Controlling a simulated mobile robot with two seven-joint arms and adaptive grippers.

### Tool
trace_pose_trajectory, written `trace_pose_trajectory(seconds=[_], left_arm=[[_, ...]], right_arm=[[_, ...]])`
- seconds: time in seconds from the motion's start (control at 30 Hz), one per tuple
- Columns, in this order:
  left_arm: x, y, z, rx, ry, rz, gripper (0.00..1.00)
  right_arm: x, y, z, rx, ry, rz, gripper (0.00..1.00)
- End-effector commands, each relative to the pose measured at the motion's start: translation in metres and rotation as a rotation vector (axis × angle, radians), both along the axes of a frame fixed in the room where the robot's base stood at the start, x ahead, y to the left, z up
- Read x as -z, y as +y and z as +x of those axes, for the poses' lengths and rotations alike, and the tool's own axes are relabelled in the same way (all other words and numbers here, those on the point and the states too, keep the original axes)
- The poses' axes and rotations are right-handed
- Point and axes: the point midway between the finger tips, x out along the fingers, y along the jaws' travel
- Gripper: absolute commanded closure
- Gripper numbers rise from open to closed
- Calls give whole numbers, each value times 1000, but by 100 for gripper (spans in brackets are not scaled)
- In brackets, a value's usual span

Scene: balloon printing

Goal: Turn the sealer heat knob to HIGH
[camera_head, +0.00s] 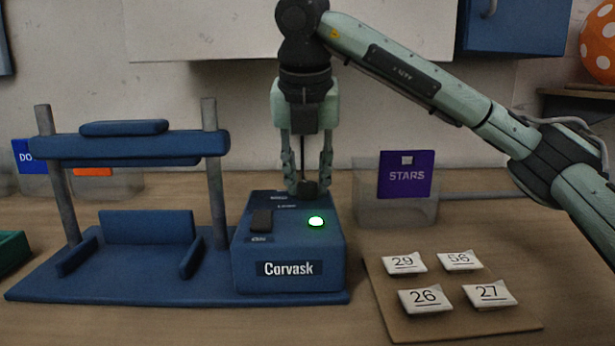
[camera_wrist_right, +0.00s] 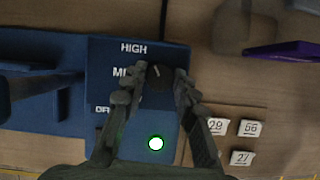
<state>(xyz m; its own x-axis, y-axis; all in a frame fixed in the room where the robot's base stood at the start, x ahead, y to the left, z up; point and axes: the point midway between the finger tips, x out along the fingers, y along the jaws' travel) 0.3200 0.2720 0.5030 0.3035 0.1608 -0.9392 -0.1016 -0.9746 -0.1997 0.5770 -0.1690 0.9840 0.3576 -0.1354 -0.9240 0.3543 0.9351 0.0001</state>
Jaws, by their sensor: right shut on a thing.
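The blue sealer (camera_head: 290,245) stands on the table, with a "Corvask" label on its front and a lit green light (camera_head: 316,221). Its dark round heat knob (camera_wrist_right: 160,79) sits between my right fingertips in the right wrist view, with a pale pointer line on top. The labels HIGH, a partly hidden one starting with M, and OFF run down the panel to the left of the knob. My right gripper (camera_head: 308,190) points straight down over the back of the sealer box, shut on the knob. My left gripper is not in view.
A blue frame press (camera_head: 130,145) on posts stands at the left on the sealer's base. A board (camera_head: 440,328) with several numbered cards lies at the right. A clear bin (camera_head: 395,211) with a purple STARS card stands behind it. A black switch (camera_head: 261,220) is on the sealer.

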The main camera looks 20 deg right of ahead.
Motion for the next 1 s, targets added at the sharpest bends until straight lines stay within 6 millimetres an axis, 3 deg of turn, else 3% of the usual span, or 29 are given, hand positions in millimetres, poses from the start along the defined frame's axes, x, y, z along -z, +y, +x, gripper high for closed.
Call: trace_pose_trajectory(seconds=[0.07, 0.1, 0.23, 0.63, 1.0], left_arm=[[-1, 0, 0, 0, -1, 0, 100], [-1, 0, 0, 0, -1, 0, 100], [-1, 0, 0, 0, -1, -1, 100], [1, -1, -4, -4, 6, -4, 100], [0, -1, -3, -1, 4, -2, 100]], right_arm=[[-2, 0, 1, 2, -5, 1, 100], [-2, 0, 1, 2, -5, 1, 68], [-1, 0, 1, 1, -4, 1, 52], [-7, 1, -2, 0, -3, 0, 50], [-76, 10, -28, 1, -8, 0, 50]])
